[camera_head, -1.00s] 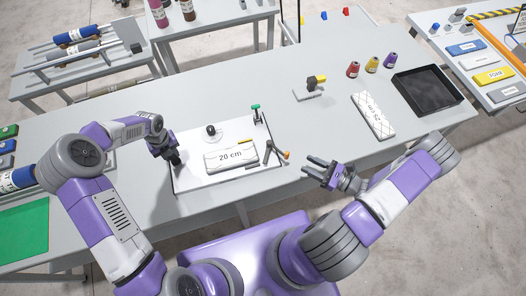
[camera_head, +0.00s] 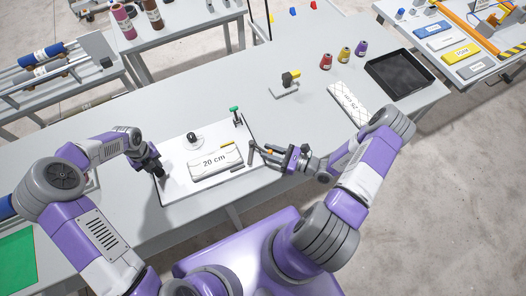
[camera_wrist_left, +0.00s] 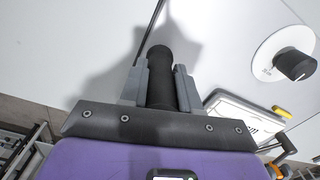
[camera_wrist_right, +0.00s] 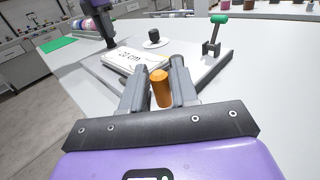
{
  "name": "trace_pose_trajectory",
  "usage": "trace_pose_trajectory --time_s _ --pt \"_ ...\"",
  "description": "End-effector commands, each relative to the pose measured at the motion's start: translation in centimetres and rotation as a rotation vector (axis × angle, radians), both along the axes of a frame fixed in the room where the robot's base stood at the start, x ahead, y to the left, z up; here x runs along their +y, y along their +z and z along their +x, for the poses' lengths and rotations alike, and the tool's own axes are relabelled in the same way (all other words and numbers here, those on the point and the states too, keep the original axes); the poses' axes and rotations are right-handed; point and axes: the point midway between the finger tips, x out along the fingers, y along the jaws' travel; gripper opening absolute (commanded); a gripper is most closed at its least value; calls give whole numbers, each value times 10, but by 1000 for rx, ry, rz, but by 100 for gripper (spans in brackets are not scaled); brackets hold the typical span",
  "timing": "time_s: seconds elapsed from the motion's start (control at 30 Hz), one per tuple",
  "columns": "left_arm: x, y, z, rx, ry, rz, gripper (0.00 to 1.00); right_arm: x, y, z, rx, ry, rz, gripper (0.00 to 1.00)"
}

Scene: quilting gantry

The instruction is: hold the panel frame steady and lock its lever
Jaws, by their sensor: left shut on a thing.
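The white panel frame (camera_head: 218,132) lies on the grey table with a "20 cm" block (camera_head: 215,163) on it. My left gripper (camera_head: 159,173) is shut on an upright black post (camera_wrist_left: 160,75) at the frame's left side. The lever's orange handle (camera_wrist_right: 161,88) is at the frame's right edge, mostly hidden by fingers in the head view. My right gripper (camera_head: 268,154) is open, with one finger on each side of the handle; whether they touch it I cannot tell. A green-topped clamp (camera_head: 235,112) stands at the frame's far right corner.
A black knob (camera_head: 193,138) on a white disc stands on the frame. Behind are a small yellow-and-black device (camera_head: 288,82), several spools (camera_head: 343,54), a quilted block (camera_head: 346,103) and a black tray (camera_head: 399,74). The table right of the frame is largely clear.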

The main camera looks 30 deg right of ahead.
Motion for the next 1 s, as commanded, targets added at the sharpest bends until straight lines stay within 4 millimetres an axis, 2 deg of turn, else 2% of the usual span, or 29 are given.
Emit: trace_pose_trajectory --time_s 0.03,0.17,0.2,0.67,1.0 --pt "0 -6 -5 15 -1 1 0 0 -1 0 0 0 0 21" --pt "0 -6 -5 15 -1 1 0 0 -1 0 0 0 0 1" --pt "0 -6 -5 15 -1 1 0 0 -1 0 0 0 0 0" --pt "0 -6 -5 14 -1 1 0 3 0 -2 -2 -33 6 0" --pt "0 -6 -5 14 -1 1 0 23 0 -9 1 -236 14 0"
